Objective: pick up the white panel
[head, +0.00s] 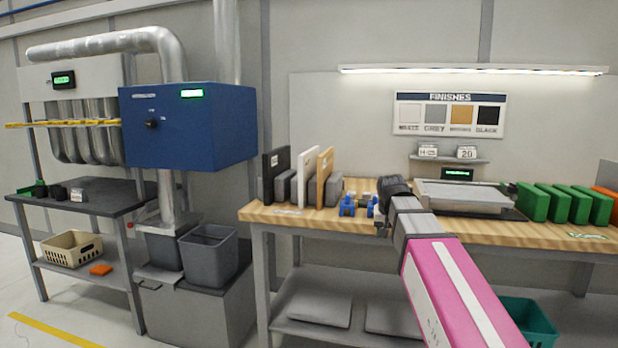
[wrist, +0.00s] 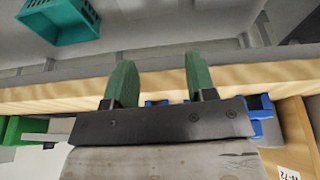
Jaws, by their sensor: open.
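The white panel (head: 307,178) stands upright on the wooden workbench (head: 460,226) in the head view. It stands between a black panel (head: 270,178) on its left and a wood-coloured panel (head: 324,176) on its right. My gripper (head: 383,229) is to the right of these panels, near the bench's front edge; my arm partly hides it. In the wrist view my gripper (wrist: 155,84) shows two green fingers spread apart with nothing between them. The wood-coloured panel (wrist: 299,130) shows at the right there; I cannot make out the white panel.
Blue fixtures (head: 348,205) stand between the panels and my gripper. Grey blocks (head: 285,187) sit between the panels. Green blocks (head: 565,204) and a grey-topped device (head: 463,196) stand farther right. A teal bin (wrist: 58,28) is below the bench.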

